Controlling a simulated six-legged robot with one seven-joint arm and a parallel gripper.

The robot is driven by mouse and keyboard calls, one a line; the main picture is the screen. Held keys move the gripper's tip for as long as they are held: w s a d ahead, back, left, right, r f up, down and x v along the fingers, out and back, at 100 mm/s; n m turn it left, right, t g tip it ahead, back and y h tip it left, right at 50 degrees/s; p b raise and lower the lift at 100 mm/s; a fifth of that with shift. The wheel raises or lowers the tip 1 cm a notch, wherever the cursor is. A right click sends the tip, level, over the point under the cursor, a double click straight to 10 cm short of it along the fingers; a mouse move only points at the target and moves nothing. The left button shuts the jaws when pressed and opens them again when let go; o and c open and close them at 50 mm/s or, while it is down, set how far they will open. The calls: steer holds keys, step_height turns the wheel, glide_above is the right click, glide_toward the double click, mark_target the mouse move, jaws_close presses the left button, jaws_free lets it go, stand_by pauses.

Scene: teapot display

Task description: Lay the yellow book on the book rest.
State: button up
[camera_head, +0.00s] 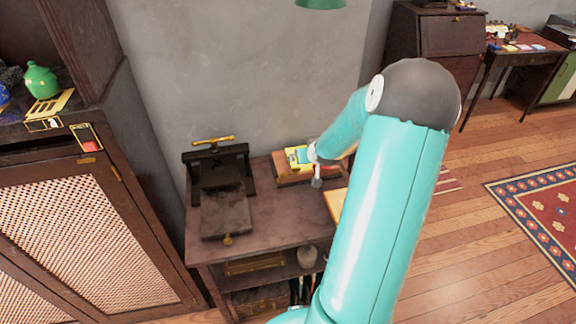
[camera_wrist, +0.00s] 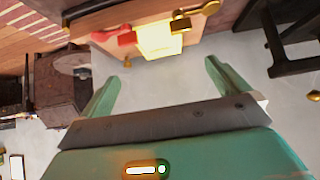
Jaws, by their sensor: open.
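The yellow book (camera_head: 291,153) shows at the back right of a small dark table, partly hidden by my arm. It also shows in the wrist view (camera_wrist: 158,40), brightly lit, at the edge of a brown wooden piece. That piece, seemingly the book rest (camera_head: 290,181), also shows in the wrist view (camera_wrist: 140,14). The book appears to lie on or against it; I cannot tell exactly how they touch. My gripper (camera_wrist: 168,61) is open, its two fingers spread and empty. In the wrist view the book is just beyond the fingertips, apart from them.
A black press with a brass handle (camera_head: 213,140) stands left of the book on the dark table (camera_head: 265,225). Red (camera_wrist: 125,38) and brass (camera_wrist: 206,8) parts flank the book in the wrist view. A tall cabinet (camera_head: 90,220) stands at the left. A grey wall (camera_head: 240,70) rises behind.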

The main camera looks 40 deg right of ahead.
steer(key=s+a+r+n+g, duration=0.1)
steer(key=a+r+n, duration=0.1)
steer(key=a+r, duration=0.8)
steer(key=s+a+r+n+g, duration=0.1)
steer(key=a+r, duration=0.5)
steer(key=a, duration=0.8)
steer(key=s+a+r+n+y, duration=0.1)
steer(key=s+a+r+y, duration=0.1)
steer(key=s+a, duration=0.5)
steer(key=s+a+r+n+y, duration=0.1)
steer(key=s+a+r, duration=0.3)
steer(key=s+a, duration=0.4)
steer(key=shift+s+a+r+n+y, duration=0.25)
steer(key=shift+a+n+y, duration=0.15)
steer(key=shift+a+y, duration=0.45)
steer(key=shift+a, duration=0.15)
